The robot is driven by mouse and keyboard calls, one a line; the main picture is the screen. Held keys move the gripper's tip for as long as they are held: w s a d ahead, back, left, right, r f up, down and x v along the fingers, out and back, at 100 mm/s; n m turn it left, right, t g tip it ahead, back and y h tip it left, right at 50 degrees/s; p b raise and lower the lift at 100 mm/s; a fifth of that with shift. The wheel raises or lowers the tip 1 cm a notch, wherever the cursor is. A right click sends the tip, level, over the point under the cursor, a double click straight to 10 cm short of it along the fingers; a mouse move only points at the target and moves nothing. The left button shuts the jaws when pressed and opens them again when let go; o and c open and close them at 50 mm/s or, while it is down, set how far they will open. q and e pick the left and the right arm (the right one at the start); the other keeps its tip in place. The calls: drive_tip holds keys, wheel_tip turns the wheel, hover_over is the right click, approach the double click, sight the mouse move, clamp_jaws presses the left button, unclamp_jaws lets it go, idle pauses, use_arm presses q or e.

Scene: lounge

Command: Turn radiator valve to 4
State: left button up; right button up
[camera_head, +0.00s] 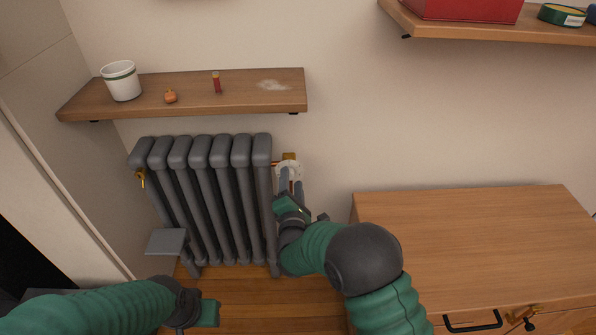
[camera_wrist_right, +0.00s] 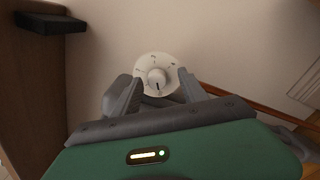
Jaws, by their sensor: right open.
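The radiator valve is a round white dial (camera_head: 289,170) on a brass fitting at the upper right end of the grey radiator (camera_head: 200,190). In the right wrist view the dial (camera_wrist_right: 146,66) faces me, with small dark marks around its rim and a raised central knob (camera_wrist_right: 157,78). A dark line on the knob points down in that view; the numerals are too small to read. My right gripper (camera_head: 291,186) is open, its fingers on either side of the knob with visible gaps. My left gripper (camera_head: 205,313) is low at the front left, away from the valve.
A wall shelf (camera_head: 240,92) above the radiator holds a white cup (camera_head: 121,80), a small orange item (camera_head: 170,97) and a red item (camera_head: 216,82). A wooden cabinet (camera_head: 470,235) stands at right. Another shelf (camera_head: 470,28) holds a red box.

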drive_tip(key=shift+w+a, duration=0.1)
drive_tip(key=shift+a+r, duration=0.15)
drive_tip(key=shift+a, duration=0.15)
drive_tip(key=shift+c, duration=0.2)
drive_tip(key=shift+d, duration=0.2)
clamp_jaws()
